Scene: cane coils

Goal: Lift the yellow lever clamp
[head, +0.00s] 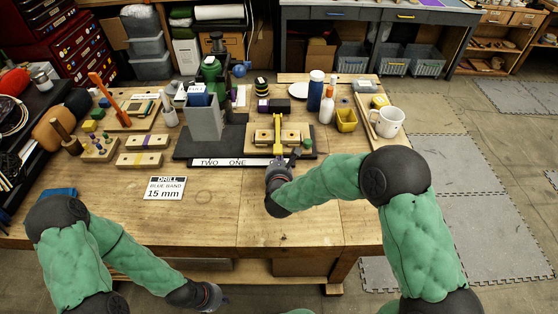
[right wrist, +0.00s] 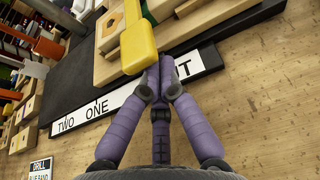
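The yellow lever clamp (head: 278,124) is at the wooden block on the dark board, its handle toward me. In the right wrist view the broad yellow handle end (right wrist: 139,47) shows close up. My right gripper (head: 279,161) is just in front of the handle. In the right wrist view its purple fingers (right wrist: 161,68) come together at the tips beside the handle's right edge. I see no part of the handle between them; whether they touch it I cannot tell. My left gripper (head: 210,296) is low, in front of the bench edge, its fingers unclear.
A label strip (head: 230,162) runs along the board's front edge. A grey box (head: 204,118) stands left of the clamp. A bottle (head: 327,105), a yellow bin (head: 346,120) and a mug (head: 388,122) stand right. A drill card (head: 165,188) lies on the bench; the front bench top is mostly clear.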

